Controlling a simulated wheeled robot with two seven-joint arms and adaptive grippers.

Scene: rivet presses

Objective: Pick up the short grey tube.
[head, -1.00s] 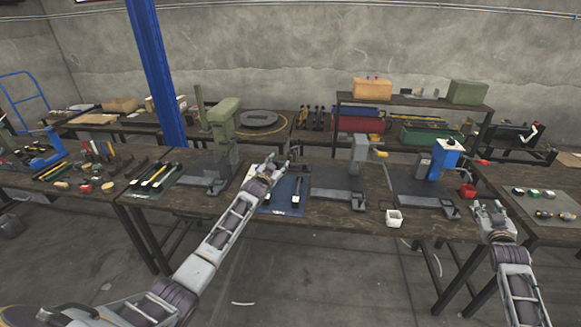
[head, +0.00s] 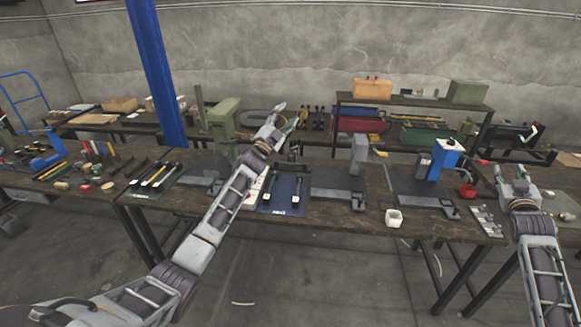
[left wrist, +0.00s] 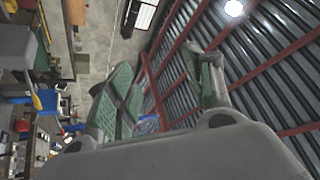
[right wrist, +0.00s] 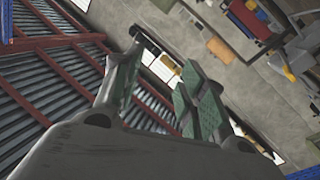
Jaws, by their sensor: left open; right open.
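I cannot clearly make out a single short grey tube. Several small grey metal pieces (head: 487,220) lie in a group near the right front corner of the middle bench; they are too small to name surely. My right gripper (head: 509,171) is open and empty, raised to the right of these pieces, pointing away from me. My left gripper (head: 285,117) is open and empty, raised above the bench behind the blue mat. The left wrist view shows its spread fingers (left wrist: 165,95) against the roof; the right wrist view shows the other spread fingers (right wrist: 158,90).
The middle bench (head: 340,215) carries a green press (head: 222,118), a blue-and-white press (head: 445,157), a white cup (head: 394,218), a red cup (head: 467,191) and a blue mat (head: 281,192) with black-handled tools. Shelves stand behind. Air above the bench front is free.

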